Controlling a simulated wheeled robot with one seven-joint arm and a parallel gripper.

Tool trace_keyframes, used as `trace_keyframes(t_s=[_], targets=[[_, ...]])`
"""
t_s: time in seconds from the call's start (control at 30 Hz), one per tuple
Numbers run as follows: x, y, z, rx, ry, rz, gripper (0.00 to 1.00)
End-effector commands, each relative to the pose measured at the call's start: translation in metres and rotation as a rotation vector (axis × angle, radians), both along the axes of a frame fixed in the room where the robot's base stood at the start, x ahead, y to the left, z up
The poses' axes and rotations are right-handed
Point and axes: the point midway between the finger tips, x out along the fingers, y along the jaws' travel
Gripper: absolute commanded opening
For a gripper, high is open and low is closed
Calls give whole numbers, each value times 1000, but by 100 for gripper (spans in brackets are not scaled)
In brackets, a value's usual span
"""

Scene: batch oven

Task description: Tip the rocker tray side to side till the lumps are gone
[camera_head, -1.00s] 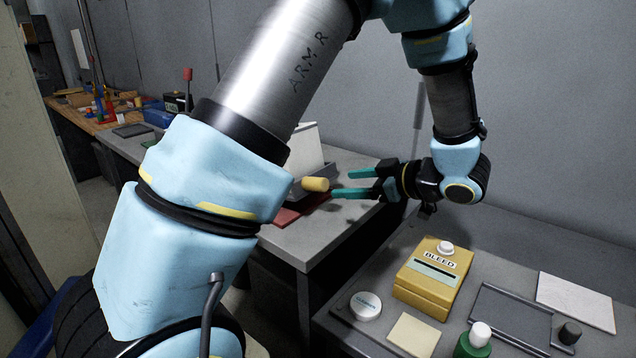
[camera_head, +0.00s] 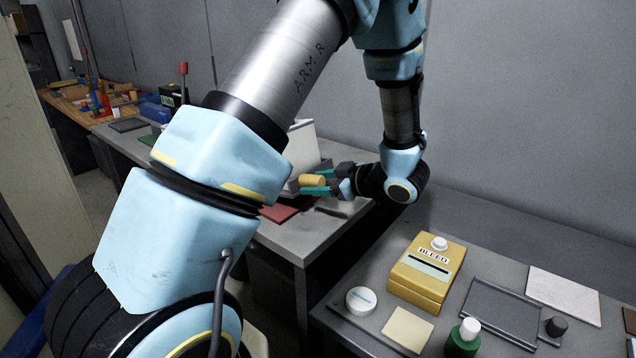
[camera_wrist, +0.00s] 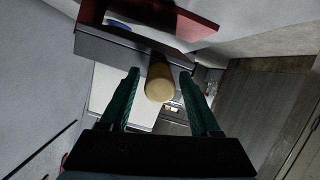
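A yellow cylindrical knob (camera_head: 312,181) sticks out at the near side of a grey unit with an upright pale panel (camera_head: 303,145) on the middle bench. It also shows in the wrist view (camera_wrist: 159,84), in front of a dark grey body (camera_wrist: 135,50). My gripper (camera_head: 318,182) is open, with its teal fingertips on either side of the knob. In the wrist view my gripper (camera_wrist: 158,75) shows a gap between each finger and the knob. I cannot make out the rocker tray's inside or any lumps; my arm hides part of the unit.
A red flat piece (camera_head: 279,213) lies on the middle bench (camera_head: 310,240). On the front right bench are a yellow BLEED box (camera_head: 425,275), a white round tub (camera_head: 361,300), a green bottle (camera_head: 463,340) and a dark tray (camera_head: 497,312). A wall stands behind.

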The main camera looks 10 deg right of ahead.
Motion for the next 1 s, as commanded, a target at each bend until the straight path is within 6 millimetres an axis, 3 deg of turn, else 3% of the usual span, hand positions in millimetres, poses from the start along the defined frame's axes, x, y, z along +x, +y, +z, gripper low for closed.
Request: trace_keyframes(t_s=[0.07, 0.53, 1.0], targets=[[0, 0, 0, 0, 0, 0, 53], [0, 0, 0, 0, 0, 0, 0], [0, 0, 0, 0, 0, 0, 0]])
